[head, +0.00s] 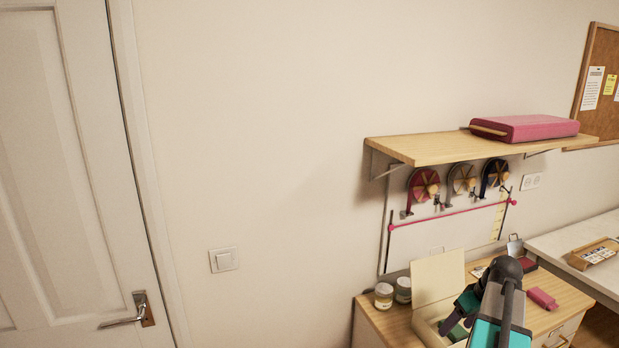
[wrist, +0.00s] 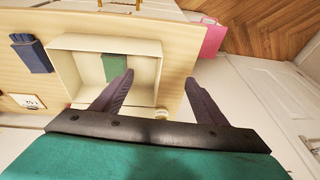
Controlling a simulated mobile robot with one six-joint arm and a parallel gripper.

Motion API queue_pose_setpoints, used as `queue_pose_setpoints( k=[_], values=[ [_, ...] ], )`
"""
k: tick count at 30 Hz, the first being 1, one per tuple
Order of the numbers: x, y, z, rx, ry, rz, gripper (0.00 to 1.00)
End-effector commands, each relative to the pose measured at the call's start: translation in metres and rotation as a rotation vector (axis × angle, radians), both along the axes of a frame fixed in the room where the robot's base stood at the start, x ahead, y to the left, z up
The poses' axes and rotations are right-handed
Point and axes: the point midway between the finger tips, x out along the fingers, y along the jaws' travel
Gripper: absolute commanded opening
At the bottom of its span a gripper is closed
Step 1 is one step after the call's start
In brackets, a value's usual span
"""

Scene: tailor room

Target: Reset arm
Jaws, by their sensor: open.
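My gripper (wrist: 162,88) is open and empty. Its two dark fingers are spread apart over the near part of an open cream box (wrist: 72,72) in the wrist view. A green item (wrist: 115,68) lies inside the box, left of the space between the fingertips; no finger is seen closed on it. In the head view my gripper (head: 454,316) is low at the box (head: 438,280), whose lid stands up. My teal and black arm hides part of the box and cabinet top there.
The box stands on a wooden cabinet (head: 385,321) with two jars (head: 383,296) and a pink block (head: 542,298). A wooden shelf (head: 430,150) holding a pink case (head: 525,128) is above. A dark blue item (wrist: 32,55) lies beside the box. A door (head: 60,180) is left.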

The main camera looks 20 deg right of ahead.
Motion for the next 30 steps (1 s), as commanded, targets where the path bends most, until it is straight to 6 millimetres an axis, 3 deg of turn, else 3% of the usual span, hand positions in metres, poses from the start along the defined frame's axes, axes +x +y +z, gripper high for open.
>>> queue_pose_setpoints(
  k=[6,15,30],
  values=[
    [0.038,0.057,-0.032,0.021,0.044,0.003,0.67],
    [0.076,0.135,-0.072,0.034,0.104,0.005,0.67],
    [0.107,0.270,-0.134,0.019,0.196,0.011,0.67]
  ],
)
